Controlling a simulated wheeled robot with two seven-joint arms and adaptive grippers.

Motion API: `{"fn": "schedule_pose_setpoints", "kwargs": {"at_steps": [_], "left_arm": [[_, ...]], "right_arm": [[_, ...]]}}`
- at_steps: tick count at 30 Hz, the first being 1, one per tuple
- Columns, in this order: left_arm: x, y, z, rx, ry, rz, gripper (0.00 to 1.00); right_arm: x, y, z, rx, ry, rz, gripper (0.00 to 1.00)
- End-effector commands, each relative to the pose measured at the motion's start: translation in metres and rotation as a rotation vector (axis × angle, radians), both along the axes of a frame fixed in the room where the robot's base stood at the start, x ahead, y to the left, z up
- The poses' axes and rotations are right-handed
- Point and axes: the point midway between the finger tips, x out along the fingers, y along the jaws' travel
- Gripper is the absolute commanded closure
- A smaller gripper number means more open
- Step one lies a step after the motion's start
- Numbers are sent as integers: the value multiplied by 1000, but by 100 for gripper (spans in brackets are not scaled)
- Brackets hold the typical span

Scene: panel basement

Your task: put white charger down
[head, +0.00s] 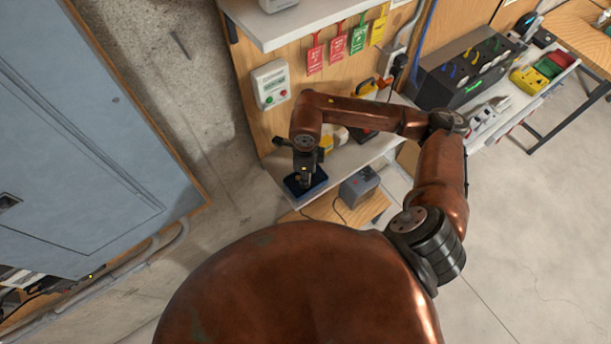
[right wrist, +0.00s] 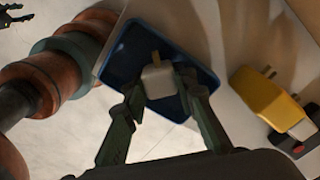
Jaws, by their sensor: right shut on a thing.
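My right gripper (head: 304,182) reaches down over a dark blue tray at the left end of the lower shelf. In the right wrist view its two fingers (right wrist: 163,84) are shut on the white charger (right wrist: 158,80), a small white block with pale prongs. The charger is in front of the blue tray (right wrist: 118,52) in that view; whether it touches the tray floor I cannot tell. In the head view the gripper hides the charger. Dark claws at the top left corner of the wrist view look like my left gripper (right wrist: 16,16), spread and empty.
A yellow charger (right wrist: 268,96) lies right of the tray. A grey box (head: 359,187) stands on a lower wooden surface. A white wall box (head: 270,84) and hanging tags (head: 337,49) are on the panel behind. A black unit (head: 470,68) stands further right.

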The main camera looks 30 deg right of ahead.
Motion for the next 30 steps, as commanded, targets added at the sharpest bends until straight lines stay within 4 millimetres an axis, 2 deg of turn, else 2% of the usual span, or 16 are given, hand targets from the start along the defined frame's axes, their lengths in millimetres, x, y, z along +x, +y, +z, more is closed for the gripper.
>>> {"fn": "schedule_pose_setpoints", "kwargs": {"at_steps": [7, 8, 10, 18, 23, 26, 30], "left_arm": [[-1, 0, -4, 0, 1, 0, 60], [-1, 0, -4, 0, 1, 0, 60], [-1, 0, -4, 0, 1, 0, 60], [-1, 0, -4, 0, 1, 0, 60], [-1, 0, 5, 0, 1, 0, 60], [0, 0, 16, 0, 1, 0, 60], [-1, 0, 0, 0, 1, 0, 60]], "right_arm": [[0, 0, -3, 0, 0, 0, 100], [0, 0, -3, 0, 0, 0, 73], [0, 0, -3, 0, 0, 0, 68], [0, 0, -2, 0, 0, 0, 67], [0, 0, 4, 1, 1, 0, 67], [0, 1, 14, 1, 0, 0, 67], [2, 0, 39, -1, -7, 1, 67]]}}
